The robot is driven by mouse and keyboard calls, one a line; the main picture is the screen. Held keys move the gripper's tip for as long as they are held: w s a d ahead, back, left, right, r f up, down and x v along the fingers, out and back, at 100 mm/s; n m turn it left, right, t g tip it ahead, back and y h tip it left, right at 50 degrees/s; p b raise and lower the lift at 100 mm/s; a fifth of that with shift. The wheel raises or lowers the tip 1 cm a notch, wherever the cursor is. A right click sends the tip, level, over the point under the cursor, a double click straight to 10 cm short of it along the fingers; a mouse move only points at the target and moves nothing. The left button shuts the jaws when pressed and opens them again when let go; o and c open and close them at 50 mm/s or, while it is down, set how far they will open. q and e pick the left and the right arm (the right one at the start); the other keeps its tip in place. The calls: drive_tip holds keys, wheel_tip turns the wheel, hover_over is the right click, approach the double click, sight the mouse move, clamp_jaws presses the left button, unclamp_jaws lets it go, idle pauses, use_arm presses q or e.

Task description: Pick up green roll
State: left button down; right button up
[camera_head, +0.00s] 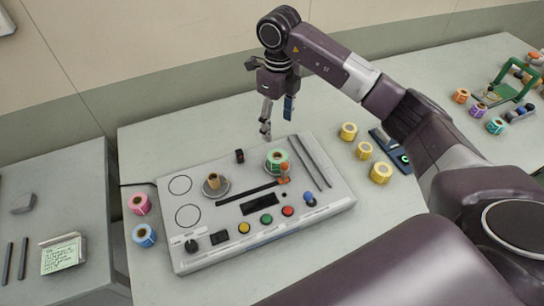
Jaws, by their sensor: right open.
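A green roll (277,158) sits on the right-hand round plate of the web rewinder (185,255), a light grey panel on the table. My right gripper (277,121) is open and empty, pointing down above and behind the green roll, apart from it. Its two fingers are spread. My left gripper is not in view. A small brown core (213,180) stands on the left round plate.
Several yellow rolls (380,172) and a dark device (390,150) lie right of the panel. A pink roll (139,203) and a blue roll (144,235) stand at its left. More small rolls (495,125) sit on the right table. A wall is behind.

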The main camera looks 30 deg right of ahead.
drive_tip(key=b, duration=0.4)
hover_over(277, 158)
wheel_tip(277, 158, down, 4)
drive_tip(key=f, duration=0.1)
drive_tip(key=shift+w+d+f+b, duration=0.1)
drive_tip(key=shift+w+f+b, duration=0.4)
drive_tip(key=shift+b, duration=0.3)
drive_tip(key=shift+s+f, duration=0.15)
drive_tip(key=shift+f, duration=0.35)
drive_tip(key=shift+s+f+p, duration=0.15)
drive_tip(key=shift+f+p, duration=0.4)
drive_tip(key=shift+f, duration=0.2)
drive_tip(key=f, duration=0.1)
drive_tip(key=f+p, duration=0.2)
drive_tip(key=f, duration=0.1)
drive_tip(key=shift+s+f, duration=0.1)
drive_tip(key=shift+s, duration=0.2)
drive_tip(key=shift+f, duration=0.55)
drive_tip(key=c, duration=1.3)
drive_tip(key=shift+c, duration=0.2)
